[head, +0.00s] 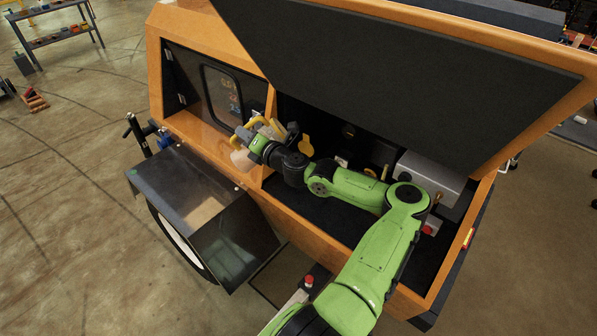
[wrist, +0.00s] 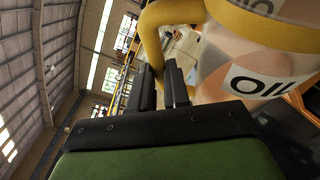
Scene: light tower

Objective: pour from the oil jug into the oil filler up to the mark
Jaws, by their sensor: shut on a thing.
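The oil jug (wrist: 225,62) has a pale body, a yellow band and handle, and a label reading "OIL". In the wrist view the two dark fingers of my gripper (wrist: 165,85) are shut on its yellow handle (wrist: 150,40). In the head view the jug (head: 241,160) is partly hidden behind my gripper (head: 256,138), at the left part of the open orange housing. A yellow part (head: 305,146) shows inside the bay, right of my gripper; I cannot tell whether it is the oil filler. The mark and the oil level cannot be made out.
The raised dark lid (head: 400,70) hangs over the bay. A grey box (head: 428,172) stands at the bay's right. A dark fender (head: 190,190) sticks out at the front left. A panel with a window (head: 222,95) is at the left.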

